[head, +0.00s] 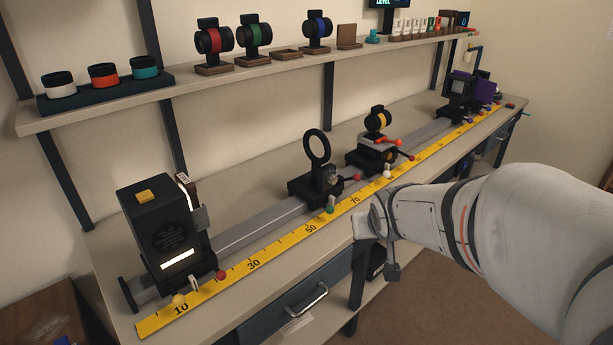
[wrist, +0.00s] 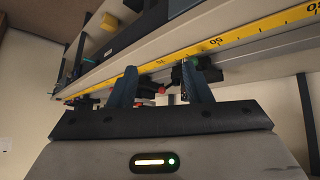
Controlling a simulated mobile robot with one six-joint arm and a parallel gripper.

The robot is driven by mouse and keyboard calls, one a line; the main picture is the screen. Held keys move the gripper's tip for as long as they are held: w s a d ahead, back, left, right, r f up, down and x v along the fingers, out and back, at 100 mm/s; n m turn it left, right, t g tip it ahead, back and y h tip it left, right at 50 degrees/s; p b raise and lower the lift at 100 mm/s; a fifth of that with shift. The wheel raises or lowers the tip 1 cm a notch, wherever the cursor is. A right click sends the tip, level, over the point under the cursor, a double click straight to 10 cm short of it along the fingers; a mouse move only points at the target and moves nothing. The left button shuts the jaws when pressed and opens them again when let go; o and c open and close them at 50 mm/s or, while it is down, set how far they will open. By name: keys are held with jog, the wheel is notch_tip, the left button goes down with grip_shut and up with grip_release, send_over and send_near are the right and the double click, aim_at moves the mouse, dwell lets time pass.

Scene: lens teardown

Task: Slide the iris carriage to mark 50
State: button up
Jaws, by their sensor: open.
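The carriage with the open black ring (head: 317,163), which looks like the iris carriage, stands upright on the rail. In the wrist view my gripper (wrist: 160,78) is open, with a red knob (wrist: 161,89) visible beyond the gap and nothing clearly held.
A black lamp housing (head: 160,230) stands at the rail's near left end. A carriage with an orange-centred mount (head: 378,122) and red lever is farther right. A purple-sided unit (head: 462,90) is at the far end. The rail (head: 255,228) is clear between lamp and ring.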

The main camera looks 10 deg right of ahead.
aim_at(332, 212)
jog(key=w+f+n+t+y+b, duration=0.1)
jog(key=w+f+t+y+b, duration=0.1)
jog(key=w+f+b, duration=0.1)
jog(key=w+a+f+n+t+y+b, duration=0.1)
jog(key=w+f+t+y+b, duration=0.2)
jog(key=w, duration=0.4)
jog(key=w+f+t+y+b, duration=0.2)
jog(key=w+f+t+b, duration=0.1)
jog(key=w+f+b, duration=0.2)
jog(key=shift+w+a+f+n, duration=0.2)
jog(key=shift+w+f+n, duration=0.25)
jog(key=shift+f, duration=0.4)
jog(key=shift+w+a+f+y+b, duration=0.1)
jog(key=shift+a+f+y+b, duration=0.25)
jog(key=shift+y+b, duration=0.4)
jog(key=shift+t+y, duration=0.3)
jog(key=shift+y, duration=0.05)
jog(key=x, duration=0.7)
jog(key=shift+w+a+r, duration=0.1)
jog(key=shift+w+a, duration=0.15)
jog(key=shift+w, duration=0.05)
jog(key=shift+c, duration=0.6)
grip_shut()
